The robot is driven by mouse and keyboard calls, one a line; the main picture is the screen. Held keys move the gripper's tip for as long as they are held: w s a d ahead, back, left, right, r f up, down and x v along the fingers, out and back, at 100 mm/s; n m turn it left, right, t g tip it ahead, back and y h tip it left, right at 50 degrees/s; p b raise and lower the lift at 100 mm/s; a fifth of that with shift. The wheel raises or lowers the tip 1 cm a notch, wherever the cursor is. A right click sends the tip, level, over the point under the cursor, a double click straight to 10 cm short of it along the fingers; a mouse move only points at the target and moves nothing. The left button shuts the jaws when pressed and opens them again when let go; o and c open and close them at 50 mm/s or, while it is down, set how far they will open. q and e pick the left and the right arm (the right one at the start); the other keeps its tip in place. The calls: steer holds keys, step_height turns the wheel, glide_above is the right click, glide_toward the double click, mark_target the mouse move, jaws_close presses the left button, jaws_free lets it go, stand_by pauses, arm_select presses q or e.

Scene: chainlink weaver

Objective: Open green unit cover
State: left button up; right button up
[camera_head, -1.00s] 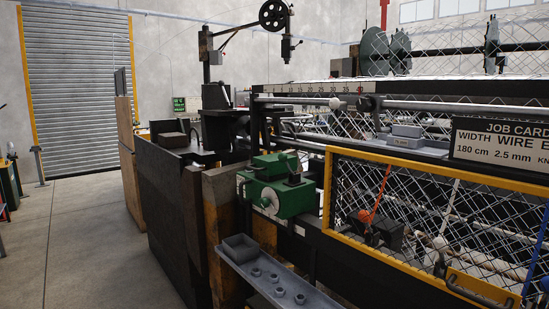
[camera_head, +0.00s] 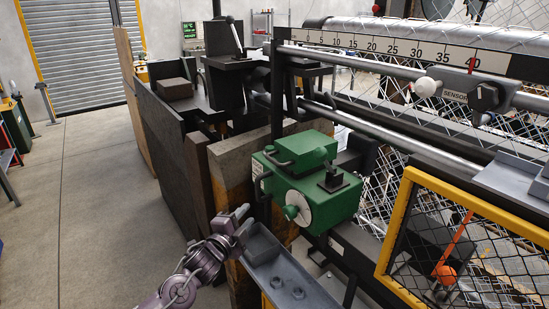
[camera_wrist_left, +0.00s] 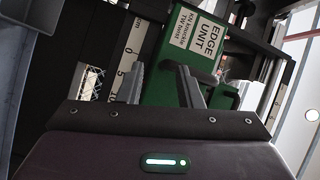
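The green unit (camera_head: 325,205) is mounted at the left end of the machine, with a white dial on its front and a dark block on its right top. Its green cover (camera_head: 312,148) lies on top and looks shut; a dark bar handle (camera_head: 280,163) shows at its left. My left gripper (camera_head: 243,220) is left of and below the unit, over the grey tray, apart from the unit. In the left wrist view its two fingers (camera_wrist_left: 162,88) stand apart with nothing between them. Beyond them is the unit's labelled green side (camera_wrist_left: 165,60). My right gripper is not in view.
A grey tray (camera_head: 305,282) with round parts juts out below the unit. A yellow-framed mesh guard (camera_head: 393,235) stands at the right. A scale bar and rods run above and behind. Open floor (camera_head: 95,200) lies at the left.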

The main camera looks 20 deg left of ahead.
mark_target(274, 161)
arm_select(q)
steer(key=s+d+r+m+t+h+p, duration=0.1)
steer(key=d+r+m, duration=0.1)
steer(key=r, duration=0.5)
steer(key=s+d+r+m+t+h, duration=0.1)
steer(key=d+r+m+h, duration=0.1)
steer(key=r, duration=0.5)
steer(key=p+x, duration=0.3)
steer(key=x, duration=0.4)
steer(key=shift+w+d+r, duration=0.1)
steer(key=shift+d+r, duration=0.1)
steer(key=shift+w+d, duration=0.15)
steer(key=shift+w, duration=0.45)
jaws_close()
